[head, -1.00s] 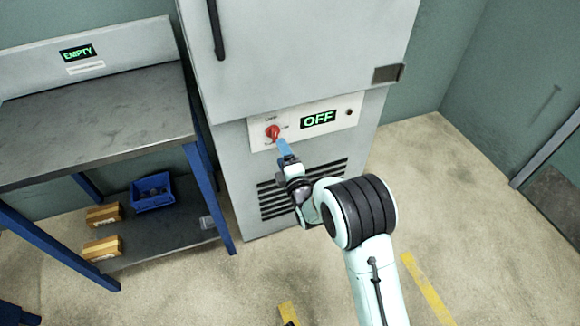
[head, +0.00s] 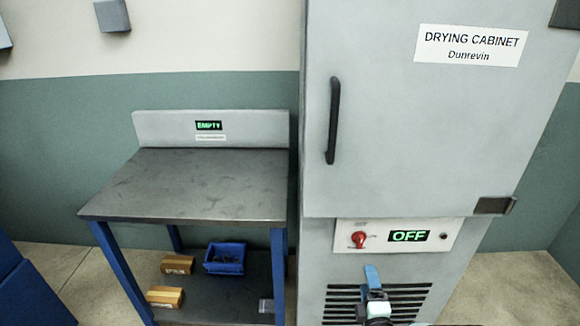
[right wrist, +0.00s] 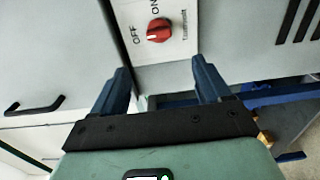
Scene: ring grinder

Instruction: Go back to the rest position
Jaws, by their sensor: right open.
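My right gripper (head: 372,276) is in front of the vent slots of the drying cabinet (head: 400,120), below the control panel. In the right wrist view its two blue fingers (right wrist: 160,82) are apart with nothing between them. The red knob (head: 358,239) is on the panel next to a display reading OFF (head: 408,236). In the right wrist view the knob (right wrist: 158,30) stands beyond the fingertips, clear of them. My left gripper is not in view.
A workbench (head: 190,180) with a bare top and an EMPTY sign (head: 208,125) stands left of the cabinet. Its lower shelf holds a blue bin (head: 225,258) and cardboard boxes (head: 165,296). The cabinet door with its black handle (head: 333,120) is closed.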

